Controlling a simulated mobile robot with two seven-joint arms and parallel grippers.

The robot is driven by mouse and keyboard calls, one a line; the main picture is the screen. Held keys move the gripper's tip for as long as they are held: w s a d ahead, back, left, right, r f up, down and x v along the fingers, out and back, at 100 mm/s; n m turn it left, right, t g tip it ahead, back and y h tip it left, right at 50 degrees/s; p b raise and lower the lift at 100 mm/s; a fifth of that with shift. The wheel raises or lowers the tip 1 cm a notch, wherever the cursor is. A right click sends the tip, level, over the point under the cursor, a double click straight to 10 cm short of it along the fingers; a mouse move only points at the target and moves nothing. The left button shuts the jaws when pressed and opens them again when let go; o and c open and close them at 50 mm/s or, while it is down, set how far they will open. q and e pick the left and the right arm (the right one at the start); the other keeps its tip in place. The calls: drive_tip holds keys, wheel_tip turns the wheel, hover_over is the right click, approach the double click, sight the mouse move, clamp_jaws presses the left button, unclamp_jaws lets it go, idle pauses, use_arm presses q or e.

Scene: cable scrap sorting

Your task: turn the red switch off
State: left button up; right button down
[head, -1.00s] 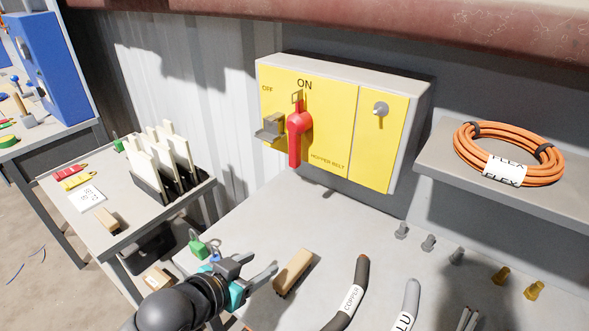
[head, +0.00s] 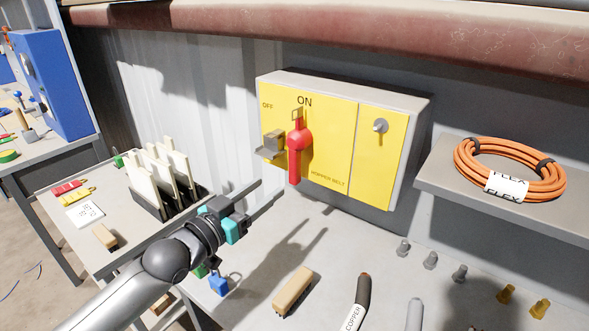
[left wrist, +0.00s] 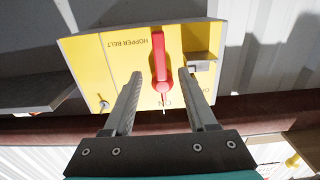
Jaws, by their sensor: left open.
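The red switch (head: 294,150) is a rotary handle on a yellow panel (head: 335,150) marked OFF, ON and HOPPER BELT. Its handle is upright, with its top at the ON mark. A grey block (head: 272,142) sticks out of the panel just left of the handle, below OFF. My left gripper (head: 267,196) is open and empty, below and left of the switch, apart from it. In the left wrist view the red switch (left wrist: 160,62) appears upside down, beyond and between the two open fingers (left wrist: 158,92). My right gripper is in neither current view.
An orange cable coil (head: 508,168) lies on a shelf at right. The bench below holds a wooden-backed brush (head: 293,290), a black COPPER cable (head: 358,300) and a blue padlock (head: 218,284). A rack of white boards (head: 165,172) stands on the left table.

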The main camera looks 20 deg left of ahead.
sight(292, 170)
use_arm(q)
drive_tip(key=b+x, duration=0.1)
drive_tip(key=x, duration=1)
drive_tip(key=shift+b, duration=0.35)
drive_tip(key=shift+s, duration=0.1)
clamp_jaws()
drive_tip(key=shift+f, duration=0.1)
idle(0.9)
